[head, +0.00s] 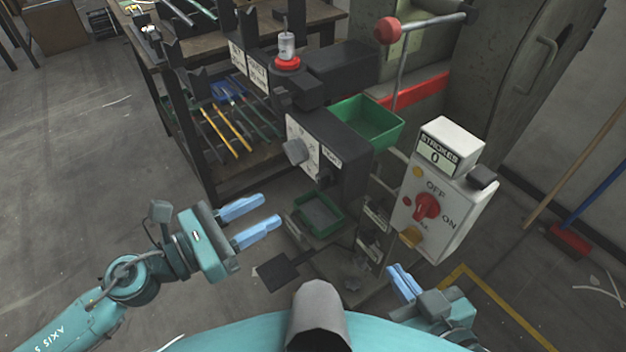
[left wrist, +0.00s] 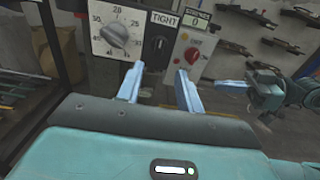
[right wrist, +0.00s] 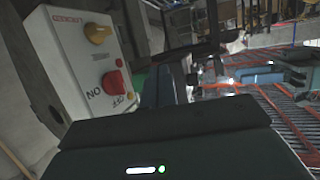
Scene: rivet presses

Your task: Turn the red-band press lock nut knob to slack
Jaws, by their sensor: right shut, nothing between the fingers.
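The press with the red band (head: 428,92) stands in front of me. On its dark front box, the small black lock nut knob (head: 325,178) sits under a label that reads TIGHT. In the left wrist view the black knob (left wrist: 157,48) shows with its pale pointer mark roughly upright, just beyond my fingertips. My left gripper (head: 270,210) is open and empty, its two blue fingers pointing at the press front, apart from the knob. My right gripper (head: 402,281) is shut and empty, low in front of the control box.
A grey knob (head: 296,151) on a numbered dial sits left of the lock nut knob. A white control box (head: 440,205) with a red switch, a STROKES counter reading 0 and green bins (head: 365,124) are nearby. A rack with coloured bars stands behind left.

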